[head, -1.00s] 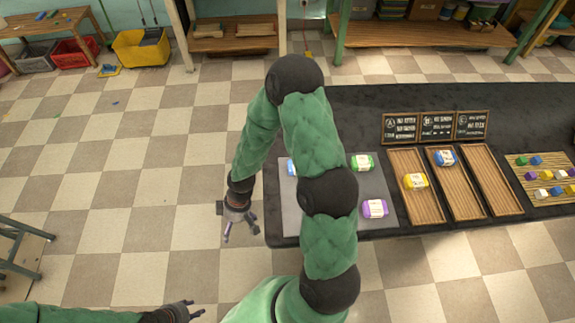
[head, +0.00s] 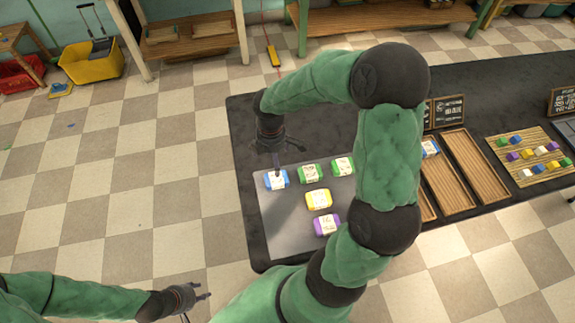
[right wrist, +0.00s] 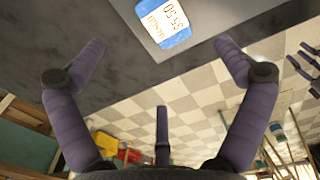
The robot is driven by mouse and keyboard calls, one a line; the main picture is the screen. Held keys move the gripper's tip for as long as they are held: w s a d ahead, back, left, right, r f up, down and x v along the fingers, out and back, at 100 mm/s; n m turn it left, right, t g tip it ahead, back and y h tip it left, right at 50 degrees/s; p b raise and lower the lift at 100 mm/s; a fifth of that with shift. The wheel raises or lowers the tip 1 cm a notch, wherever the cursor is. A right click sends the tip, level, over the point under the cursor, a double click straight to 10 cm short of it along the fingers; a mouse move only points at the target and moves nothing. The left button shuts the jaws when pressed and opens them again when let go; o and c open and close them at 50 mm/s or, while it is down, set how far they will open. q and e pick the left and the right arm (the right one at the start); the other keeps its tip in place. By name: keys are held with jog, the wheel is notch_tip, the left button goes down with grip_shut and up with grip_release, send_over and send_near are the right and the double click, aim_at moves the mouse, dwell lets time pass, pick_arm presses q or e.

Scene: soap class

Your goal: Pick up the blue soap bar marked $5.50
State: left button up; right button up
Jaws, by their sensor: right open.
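The blue soap bar (head: 277,180) lies at the far left of the grey mat (head: 283,236) on the dark table. In the right wrist view the blue bar (right wrist: 163,22) is at the top, its white label reading $5.50 upside down. My right gripper (head: 278,158) is above and just beyond this bar, partly covering its upper edge in the head view. Its purple fingers (right wrist: 160,52) are spread with nothing between them. My left gripper (head: 198,301) is at the lower left over the floor, fingers apart and empty.
Two green soaps (head: 311,173) (head: 343,166), a yellow soap (head: 319,199) and a purple soap (head: 327,224) share the mat. Wooden trays (head: 471,170) stand to the right; one holds another blue soap (head: 430,148). My right arm hides part of the table.

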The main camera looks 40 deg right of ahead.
jog(key=b, duration=0.2)
send_over(276, 180)
jog(key=w+d, duration=0.1)
jog(key=w, duration=0.1)
jog(key=f, duration=0.5)
jog(key=shift+s+d+f, duration=0.15)
jog(key=shift+s+f, duration=0.05)
jog(key=shift+f, duration=0.15)
notch_tip(276, 180, down, 5)
jog(key=b, duration=0.3)
jog(key=shift+s, duration=0.1)
jog(key=shift+c, duration=0.8)
pick_arm(q)
jog(key=x, duration=0.2)
jog(key=a+x, duration=0.1)
jog(key=x, duration=0.2)
jog(key=shift+f, duration=0.2)
pick_arm(e)
jog(key=c, duration=1.1)
